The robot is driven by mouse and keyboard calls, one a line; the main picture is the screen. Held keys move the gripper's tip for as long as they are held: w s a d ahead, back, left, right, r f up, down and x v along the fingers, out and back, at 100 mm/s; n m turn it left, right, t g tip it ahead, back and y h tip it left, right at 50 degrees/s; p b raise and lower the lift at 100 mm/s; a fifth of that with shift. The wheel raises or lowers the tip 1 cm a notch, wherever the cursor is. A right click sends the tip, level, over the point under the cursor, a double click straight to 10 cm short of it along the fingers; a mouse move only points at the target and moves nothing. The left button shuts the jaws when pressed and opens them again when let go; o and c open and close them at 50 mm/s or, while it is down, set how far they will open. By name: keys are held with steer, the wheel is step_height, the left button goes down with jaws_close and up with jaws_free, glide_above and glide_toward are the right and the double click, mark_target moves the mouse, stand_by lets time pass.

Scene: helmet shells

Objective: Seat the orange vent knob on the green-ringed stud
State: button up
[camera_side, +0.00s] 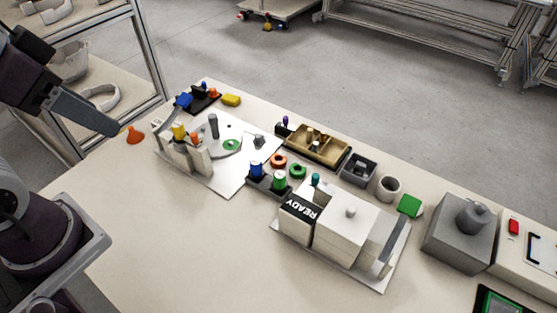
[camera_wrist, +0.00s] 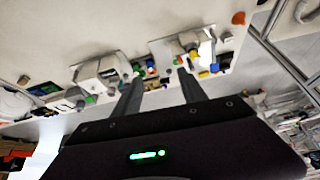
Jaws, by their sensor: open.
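The orange vent knob (camera_side: 135,135) stands alone on the table at the left, apart from the white plate. It also shows in the wrist view (camera_wrist: 238,18) at the upper right, outside the space between the fingers. The green ring (camera_side: 231,145) lies on the white plate (camera_side: 232,183); the stud in it is too small to make out clearly. In the wrist view my gripper (camera_wrist: 158,88) has its two fingers spread with nothing held between them. In the side view a grey finger (camera_side: 85,107) comes in from the upper left, its tip close to the knob in the picture.
A grey post (camera_side: 213,126) and yellow- and orange-topped parts stand on the plate. A black tray (camera_side: 205,99), a tan bin (camera_side: 318,145) and a white READY fixture (camera_side: 340,232) stand nearby. A shelf frame (camera_side: 150,50) rises behind. The table's front left is clear.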

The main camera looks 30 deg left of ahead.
steer(key=w+r+m+g, duration=0.1)
steer(key=w+m, duration=0.3)
steer(key=w, duration=0.4)
steer(key=m+g, duration=0.5)
steer(key=m, duration=1)
glide_above(278, 154)
steer(key=s+d, duration=0.1)
steer(key=s, duration=0.1)
step_height(278, 154, down, 27)
steer(key=f, duration=0.4)
steer(key=w+f, duration=0.1)
steer(key=f, duration=0.1)
steer(key=shift+a+f, duration=0.15)
steer(key=shift+f, duration=0.25)
jaws_close()
